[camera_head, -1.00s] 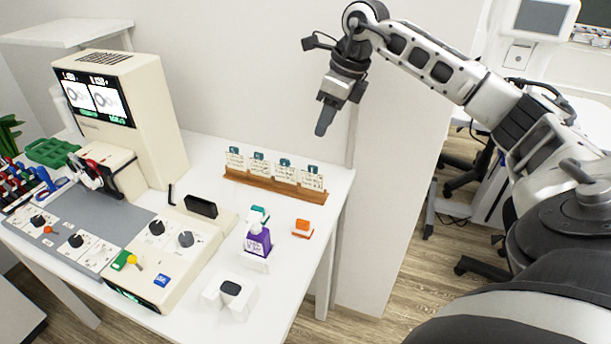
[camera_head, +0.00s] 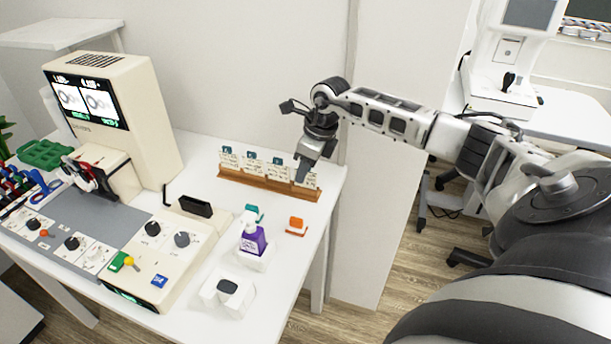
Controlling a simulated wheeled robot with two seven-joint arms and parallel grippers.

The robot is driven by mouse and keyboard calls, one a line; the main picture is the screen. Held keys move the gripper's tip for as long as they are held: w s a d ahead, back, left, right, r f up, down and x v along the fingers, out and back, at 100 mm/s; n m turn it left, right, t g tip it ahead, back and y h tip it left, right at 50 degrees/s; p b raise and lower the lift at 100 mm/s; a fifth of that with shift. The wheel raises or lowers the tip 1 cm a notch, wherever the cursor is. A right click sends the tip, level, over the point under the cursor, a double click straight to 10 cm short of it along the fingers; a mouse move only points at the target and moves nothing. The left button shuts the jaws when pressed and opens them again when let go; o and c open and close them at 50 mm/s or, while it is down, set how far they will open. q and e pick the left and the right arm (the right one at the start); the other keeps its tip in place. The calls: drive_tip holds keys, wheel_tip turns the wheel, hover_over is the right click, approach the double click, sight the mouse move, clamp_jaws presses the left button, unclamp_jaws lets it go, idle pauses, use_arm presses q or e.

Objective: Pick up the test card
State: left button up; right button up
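Several white test cards with teal tabs stand upright in a row in a wooden rack (camera_head: 268,188) near the back edge of the white table. One test card (camera_head: 252,165) shows clearly near the middle of the row; the rightmost card (camera_head: 312,181) is partly hidden behind my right gripper. My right gripper (camera_head: 303,176) points down at the right end of the rack, in front of or over the rightmost card. I cannot tell whether it touches the card or whether its fingers are apart. My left gripper is not in view.
A purple-labelled spray bottle (camera_head: 252,240), an orange block (camera_head: 296,224) and a white device (camera_head: 229,290) stand in front of the rack. A control console (camera_head: 150,262) and a cream machine with a screen (camera_head: 140,110) fill the left. A wall stands behind.

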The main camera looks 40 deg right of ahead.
drive_tip(key=shift+x, duration=0.9)
clamp_jaws()
drive_tip(key=shift+r, duration=0.15)
